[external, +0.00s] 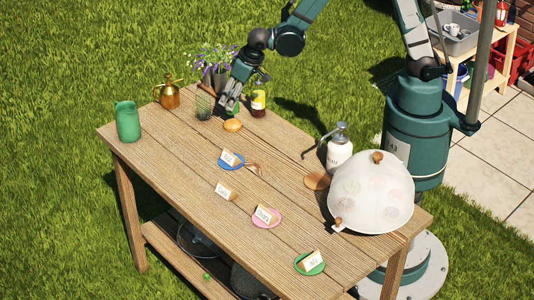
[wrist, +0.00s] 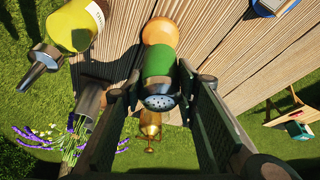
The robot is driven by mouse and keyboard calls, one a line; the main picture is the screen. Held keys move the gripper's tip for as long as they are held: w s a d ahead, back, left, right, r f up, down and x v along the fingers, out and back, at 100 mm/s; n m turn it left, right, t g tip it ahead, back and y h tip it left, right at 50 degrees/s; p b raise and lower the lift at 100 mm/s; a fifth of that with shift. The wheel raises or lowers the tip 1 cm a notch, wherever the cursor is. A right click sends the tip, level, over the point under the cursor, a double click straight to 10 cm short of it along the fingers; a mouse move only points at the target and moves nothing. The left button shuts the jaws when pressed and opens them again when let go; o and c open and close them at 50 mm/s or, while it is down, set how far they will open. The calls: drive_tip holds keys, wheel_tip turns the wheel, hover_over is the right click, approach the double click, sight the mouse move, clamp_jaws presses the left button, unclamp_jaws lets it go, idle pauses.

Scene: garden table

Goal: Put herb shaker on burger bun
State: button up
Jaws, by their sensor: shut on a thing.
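My gripper (external: 231,101) is over the far end of the table, shut on the herb shaker. In the wrist view the herb shaker (wrist: 158,66) is between the fingers, with a green body and a grey perforated cap facing the camera. The burger bun (external: 232,125) is a round orange-brown bun on the tabletop, just in front of the gripper in the external view. In the wrist view the bun (wrist: 161,32) shows just beyond the shaker, partly covered by it. I cannot tell whether shaker and bun touch.
A brass watering can (external: 169,95) and green jug (external: 127,121) stand further left. A blue plate (external: 229,165) lies nearer the front. A mesh dome (external: 369,193) covers the right end.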

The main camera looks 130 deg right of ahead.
drive_tip(key=shift+f, duration=0.1)
drive_tip(key=shift+f+b, duration=0.3)
drive_tip(key=shift+f, duration=1.7)
drive_tip(key=shift+f, duration=0.15)
drive_tip(key=o, duration=0.9)
drive_tip(key=shift+o, duration=0.2)
drive_tip(key=p+v, duration=0.1)
drive_tip(key=v, duration=1.1)
drive_tip(key=shift+r, duration=0.2)
